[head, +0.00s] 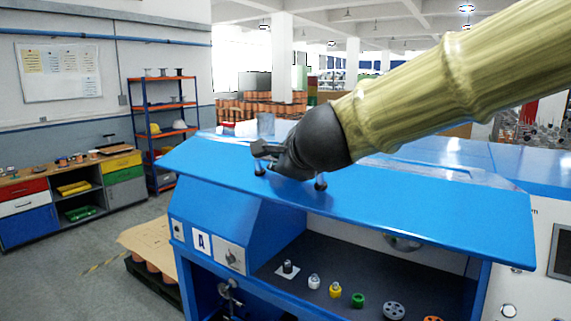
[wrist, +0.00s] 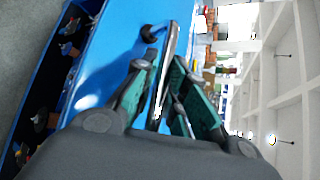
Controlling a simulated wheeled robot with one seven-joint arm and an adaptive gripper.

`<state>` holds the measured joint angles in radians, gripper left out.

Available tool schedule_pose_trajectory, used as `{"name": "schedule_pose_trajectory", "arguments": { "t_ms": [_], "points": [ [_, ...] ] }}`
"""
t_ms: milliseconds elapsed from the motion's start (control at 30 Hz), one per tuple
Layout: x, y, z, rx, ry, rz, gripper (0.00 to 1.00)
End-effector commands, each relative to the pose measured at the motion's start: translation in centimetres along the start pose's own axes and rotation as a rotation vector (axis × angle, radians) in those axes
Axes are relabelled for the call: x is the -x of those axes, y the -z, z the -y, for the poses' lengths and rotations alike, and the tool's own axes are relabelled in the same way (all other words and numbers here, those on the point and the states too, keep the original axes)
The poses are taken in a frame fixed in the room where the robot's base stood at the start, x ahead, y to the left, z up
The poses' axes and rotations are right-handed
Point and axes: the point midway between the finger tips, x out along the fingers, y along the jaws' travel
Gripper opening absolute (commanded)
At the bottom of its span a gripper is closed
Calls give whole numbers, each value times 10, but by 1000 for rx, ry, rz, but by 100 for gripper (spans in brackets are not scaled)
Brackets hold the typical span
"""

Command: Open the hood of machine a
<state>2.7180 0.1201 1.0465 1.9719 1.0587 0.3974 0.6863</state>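Machine A (head: 215,225) is a blue cabinet with an "A" label on its front. Its blue hood (head: 430,205) lies as a broad sloping panel over the top, its front edge above an open bay. A handle on two dark posts stands on the hood; its bar (wrist: 168,60) shows in the wrist view. My gripper (head: 262,152) is at this handle, above the hood. In the wrist view its green-padded fingers (wrist: 165,65) converge on either side of the bar and appear closed on it. My gripper and arm hide most of the bar in the head view.
Several small pulleys and fittings (head: 335,290) sit in the bay beneath the hood. A screen panel (head: 562,250) is at the right. A pallet with a cardboard sheet (head: 150,245) stands left of the machine. Workbench (head: 70,200) and shelf rack (head: 165,130) are farther left. Air above the hood's left part is free.

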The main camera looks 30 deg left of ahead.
Motion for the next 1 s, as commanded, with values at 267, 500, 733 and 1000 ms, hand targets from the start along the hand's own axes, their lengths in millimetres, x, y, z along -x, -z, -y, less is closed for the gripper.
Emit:
{"name": "schedule_pose_trajectory", "arguments": {
  "t_ms": [267,500,733,1000],
  "points": [
    [0,0,0,0,0,-1,21],
    [6,1,1,0,2,-2,21],
    [39,0,1,1,3,-1,21],
    [82,-1,0,0,3,0,21]
  ]
}}
